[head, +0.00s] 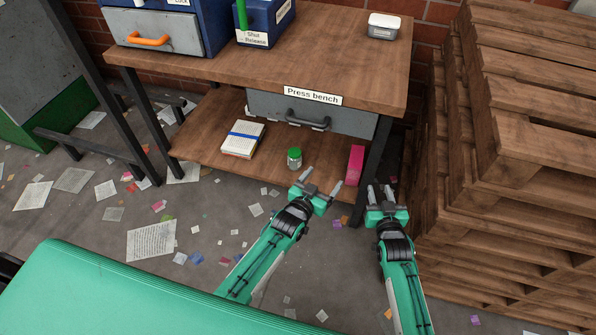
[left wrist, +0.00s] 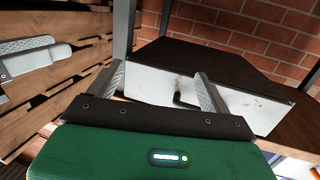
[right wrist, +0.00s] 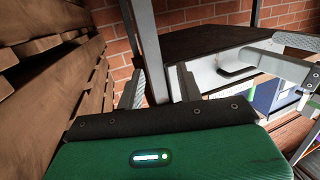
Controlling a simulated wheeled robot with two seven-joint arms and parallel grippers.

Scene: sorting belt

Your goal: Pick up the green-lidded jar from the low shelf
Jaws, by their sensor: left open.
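The green-lidded jar (head: 294,160) stands upright on the low shelf (head: 205,153) under the press bench. It is small, with a clear or pale body. My left gripper (head: 321,181) is open and empty, just in front of the jar and to its right, apart from it. In the left wrist view its fingers (left wrist: 158,88) spread toward the grey drawer; I cannot make out the jar there. My right gripper (head: 380,189) is open and empty by the bench's front right leg, which shows between its fingers (right wrist: 160,88) in the right wrist view.
A pink box (head: 355,165) stands right of the jar, and a white book with a blue band (head: 243,139) lies to its left. A grey drawer (head: 312,113) hangs above the shelf. Stacked wooden pallets (head: 510,150) crowd the right side. Paper scraps litter the floor.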

